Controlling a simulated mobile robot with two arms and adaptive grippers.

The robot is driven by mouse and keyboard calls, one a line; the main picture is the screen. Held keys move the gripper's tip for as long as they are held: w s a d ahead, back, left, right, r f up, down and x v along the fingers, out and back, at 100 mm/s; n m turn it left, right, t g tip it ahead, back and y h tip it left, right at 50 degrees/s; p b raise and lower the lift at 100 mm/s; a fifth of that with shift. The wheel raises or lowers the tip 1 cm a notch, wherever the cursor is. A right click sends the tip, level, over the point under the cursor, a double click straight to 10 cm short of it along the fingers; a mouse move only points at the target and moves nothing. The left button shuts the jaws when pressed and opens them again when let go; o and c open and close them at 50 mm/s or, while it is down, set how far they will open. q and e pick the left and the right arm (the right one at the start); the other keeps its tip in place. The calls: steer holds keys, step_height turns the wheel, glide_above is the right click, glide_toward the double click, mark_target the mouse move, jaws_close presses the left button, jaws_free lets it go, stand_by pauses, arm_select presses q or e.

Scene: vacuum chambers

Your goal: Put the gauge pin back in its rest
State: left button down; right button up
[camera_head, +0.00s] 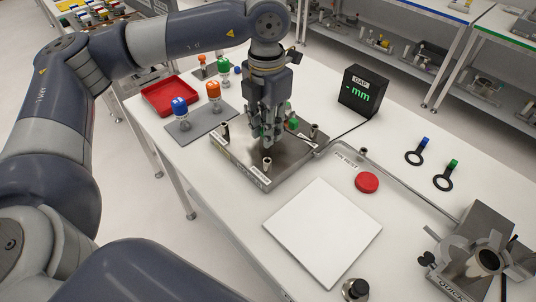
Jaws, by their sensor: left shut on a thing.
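My left gripper (268,137) points down over a metal fixture plate (285,165) with several short upright posts. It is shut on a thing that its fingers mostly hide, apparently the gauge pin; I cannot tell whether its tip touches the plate. A green knob (292,123) shows just right of the fingers. The label "PIN REST" (346,160) is on the table right of the plate, and a small post (362,151) stands beside it.
A grey mat (207,133) with blue and orange knobbed pieces and a red tray (168,97) lie at left. A display (361,91) reads "- mm". A red button (367,183), white plate (323,232) and tagged rings (417,157) lie at right.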

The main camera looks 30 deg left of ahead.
arm_select(q)
steer(key=w+d+p, duration=0.4)
steer(key=w+d, duration=1.4)
steer(key=d, duration=0.2)
steer(key=shift+w+d, duration=0.15)
stand_by(1.1)
steer(key=shift+f, duration=0.15)
step_height(320, 180, down, 7)
steer(key=b, duration=0.4)
stand_by(0.5)
steer(key=shift+f+b, duration=1.15)
steer(key=shift+f, duration=0.4)
stand_by(1.8)
